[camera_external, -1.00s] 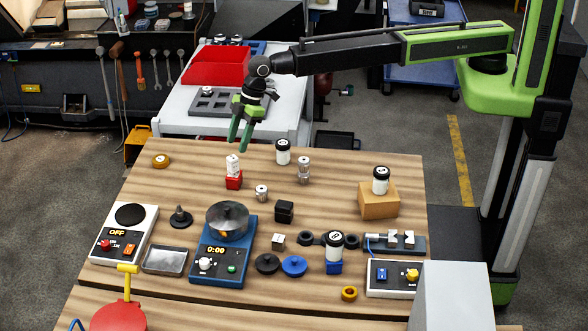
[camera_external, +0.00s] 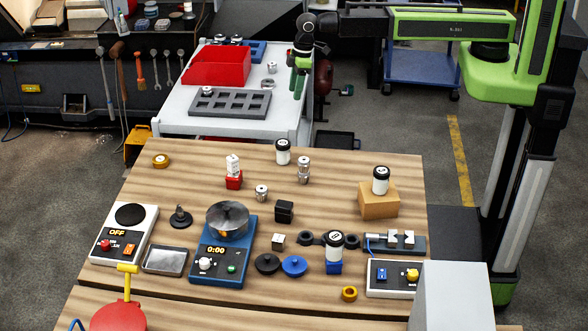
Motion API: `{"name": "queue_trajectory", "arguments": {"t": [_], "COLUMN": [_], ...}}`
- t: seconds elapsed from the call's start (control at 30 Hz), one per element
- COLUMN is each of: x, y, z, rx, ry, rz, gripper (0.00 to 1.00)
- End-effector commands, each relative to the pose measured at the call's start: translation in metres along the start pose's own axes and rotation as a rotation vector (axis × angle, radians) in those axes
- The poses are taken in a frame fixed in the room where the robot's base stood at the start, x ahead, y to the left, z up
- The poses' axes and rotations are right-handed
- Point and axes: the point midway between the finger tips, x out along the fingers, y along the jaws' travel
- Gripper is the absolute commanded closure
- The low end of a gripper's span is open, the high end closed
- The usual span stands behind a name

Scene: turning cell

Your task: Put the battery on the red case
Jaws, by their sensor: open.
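A small red block (camera_external: 234,183), likely the red case, stands on the wooden table towards the back left. A narrow white piece (camera_external: 233,164) with dark marks stands upright on it; I cannot tell if it is the battery. Which one is a battery is not clear. My gripper (camera_external: 298,94) is open and empty, with green fingers pointing down near the right edge of the white cart, behind the table and away from the red block.
The white cart (camera_external: 180,123) carries a red bin (camera_external: 217,66) and a grey slotted tray (camera_external: 231,102). Metal cylinders (camera_external: 303,170), a blue scale (camera_external: 222,265) with a pan and a black cube (camera_external: 284,211) stand on the table.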

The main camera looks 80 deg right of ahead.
Motion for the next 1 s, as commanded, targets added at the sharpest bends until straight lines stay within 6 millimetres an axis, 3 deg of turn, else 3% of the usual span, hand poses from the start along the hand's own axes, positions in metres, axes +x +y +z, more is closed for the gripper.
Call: {"name": "queue_trajectory", "arguments": {"t": [0.03, 0.1, 0.2, 0.3, 0.4, 0.73, 0.87, 1.0], "x": [-0.009, -0.018, -0.027, -0.033, -0.036, -0.029, 0.002, 0.048], "y": [0.022, 0.046, 0.068, 0.079, 0.083, 0.084, 0.085, 0.086], "z": [0.053, 0.104, 0.161, 0.193, 0.205, 0.204, 0.21, 0.218], "rx": [0.071, 0.165, 0.272, 0.336, 0.363, 0.363, 0.363, 0.363], "ry": [-0.031, -0.075, -0.125, -0.156, -0.169, -0.17, -0.169, -0.169], "rz": [0.013, 0.03, 0.049, 0.062, 0.067, 0.067, 0.066, 0.066], "gripper": [0.51, 0.51, 0.51, 0.51, 0.51, 0.51, 0.51, 0.51]}}
